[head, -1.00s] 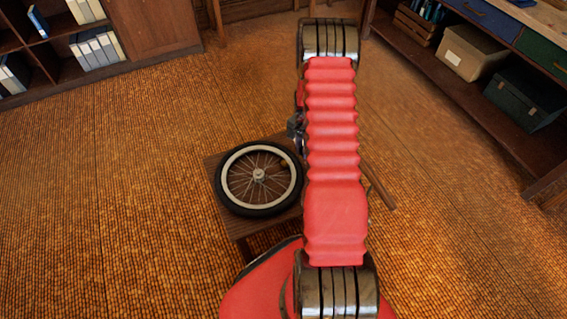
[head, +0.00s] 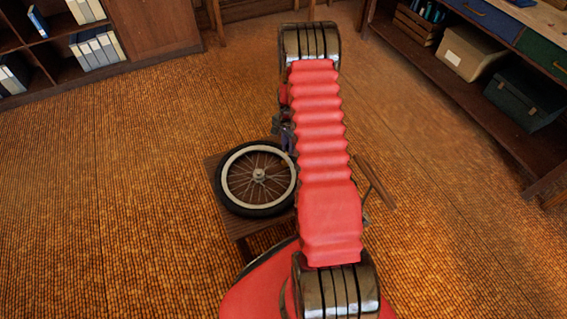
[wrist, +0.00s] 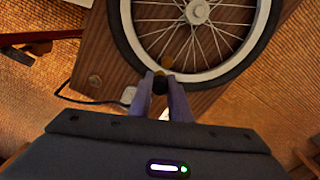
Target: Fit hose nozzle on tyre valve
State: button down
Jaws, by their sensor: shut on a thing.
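The tyre (head: 257,207) is on a small wheel with a pale rim and spokes, lying flat on a wooden stand (head: 245,226). In the wrist view the tyre (wrist: 121,35) fills the top. My gripper (wrist: 160,82) is shut on a small dark piece with a brass-coloured end, which looks like the hose nozzle (wrist: 160,85). It is at the tyre's near edge. A small brass-coloured piece, likely the valve (wrist: 167,62), shows just beyond it at the rim. I cannot tell whether nozzle and valve touch. In the head view my arm hides both.
A dark hose or cord (wrist: 75,98) curves over the stand's edge, near a small pale block (wrist: 128,95). A brown wooden bar (head: 375,182) sticks out right of my arm. Shelves stand at back left, a workbench at right. The floor between is open.

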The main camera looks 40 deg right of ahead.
jog(key=shift+w+a, duration=0.55)
jog(key=shift+w, duration=0.15)
jog(key=shift+f, duration=2.05)
jog(key=shift+f, duration=1.35)
jog(key=c, duration=1.6)
grip_release()
jog(key=shift+o, duration=0.2)
jog(key=shift+r, duration=0.15)
notch_tip(320, 180, up, 13)
jog(key=shift+r, duration=0.2)
